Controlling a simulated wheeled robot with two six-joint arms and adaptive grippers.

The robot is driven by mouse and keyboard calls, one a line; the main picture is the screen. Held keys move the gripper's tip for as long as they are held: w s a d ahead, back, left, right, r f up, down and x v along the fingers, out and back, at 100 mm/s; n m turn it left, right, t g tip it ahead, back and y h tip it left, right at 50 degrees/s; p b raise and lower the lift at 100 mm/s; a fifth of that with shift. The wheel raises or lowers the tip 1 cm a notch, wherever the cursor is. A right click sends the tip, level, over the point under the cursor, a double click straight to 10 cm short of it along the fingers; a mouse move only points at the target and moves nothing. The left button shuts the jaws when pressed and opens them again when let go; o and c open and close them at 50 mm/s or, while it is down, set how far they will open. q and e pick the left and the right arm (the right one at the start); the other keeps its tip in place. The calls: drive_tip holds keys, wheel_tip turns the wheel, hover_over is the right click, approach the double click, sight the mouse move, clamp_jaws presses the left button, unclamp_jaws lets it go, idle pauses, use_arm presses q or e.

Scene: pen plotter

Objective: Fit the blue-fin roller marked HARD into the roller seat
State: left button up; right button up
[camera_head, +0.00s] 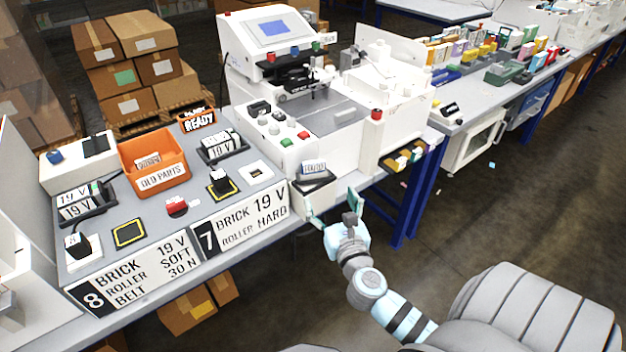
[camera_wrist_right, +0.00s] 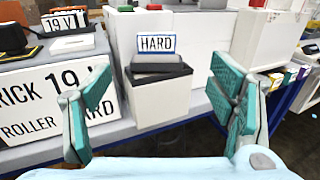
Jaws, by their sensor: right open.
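The roller marked HARD (camera_wrist_right: 157,43) shows its upright white fin with a blue edge in the right wrist view. Its dark grey body sits on the dark top of a white block (camera_wrist_right: 160,98) at the table's front edge. In the head view the roller (camera_head: 314,168) is small, left of the plotter's front corner. My right gripper (camera_head: 336,208) is open and empty in front of it and below. In the right wrist view its fingers (camera_wrist_right: 160,105) stand wide apart on either side of the white block. I cannot pick out the roller seat. My left gripper is not in view.
The white plotter (camera_head: 345,117) stands behind and right. The orange OLD PARTS bin (camera_head: 158,177), 19 V bricks (camera_head: 222,145) and large order signs (camera_head: 240,217) fill the table to the left. A small tray of coloured parts (camera_head: 403,158) hangs at the right. Open floor lies in front.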

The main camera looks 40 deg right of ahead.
sight(314, 165)
drive_tip(key=x, duration=0.4)
drive_tip(key=b+x, duration=0.1)
drive_tip(key=x, duration=0.9)
drive_tip(key=shift+w+a, duration=0.2)
drive_tip(key=shift+a, duration=0.1)
drive_tip(key=shift+s+r, duration=0.1)
drive_tip(key=c, duration=1.4)
drive_tip(key=shift+r, duration=0.1)
drive_tip(key=shift+c, duration=0.2)
